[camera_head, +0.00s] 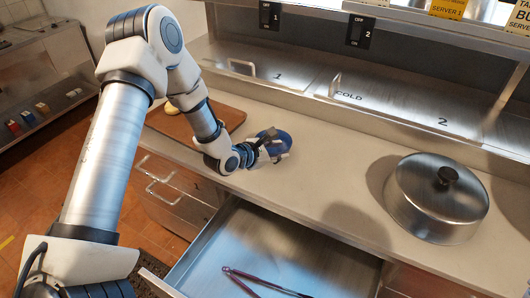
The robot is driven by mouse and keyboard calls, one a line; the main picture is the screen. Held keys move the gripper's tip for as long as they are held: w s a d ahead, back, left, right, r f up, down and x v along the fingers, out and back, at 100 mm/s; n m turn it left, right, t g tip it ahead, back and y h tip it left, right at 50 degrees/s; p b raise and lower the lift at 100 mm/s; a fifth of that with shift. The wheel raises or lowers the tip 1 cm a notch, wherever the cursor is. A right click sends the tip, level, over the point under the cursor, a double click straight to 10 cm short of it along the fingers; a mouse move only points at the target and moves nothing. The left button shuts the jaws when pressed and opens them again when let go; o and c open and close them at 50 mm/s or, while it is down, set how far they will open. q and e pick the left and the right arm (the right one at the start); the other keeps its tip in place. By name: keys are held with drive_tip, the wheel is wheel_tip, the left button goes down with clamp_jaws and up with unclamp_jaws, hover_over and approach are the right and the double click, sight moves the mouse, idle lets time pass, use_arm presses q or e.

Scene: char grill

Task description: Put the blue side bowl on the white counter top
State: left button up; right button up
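The blue side bowl (279,143) is on or just above the white counter top (300,190), near the counter's left part. My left gripper (272,150) reaches in from the left and is at the bowl's near left side. Its fingers overlap the bowl in the view, and I cannot tell whether they are closed on its rim. I cannot tell whether the bowl's base touches the counter. My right gripper is not in view.
A large metal lid or covered pan (437,205) with a black knob stands at the right. A brown board (228,115) lies left of the bowl. An open drawer (330,262) below the counter holds tongs (262,284). The middle counter is clear.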

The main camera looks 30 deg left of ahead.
use_arm(q)
drive_tip(key=v, duration=1)
idle(1.2)
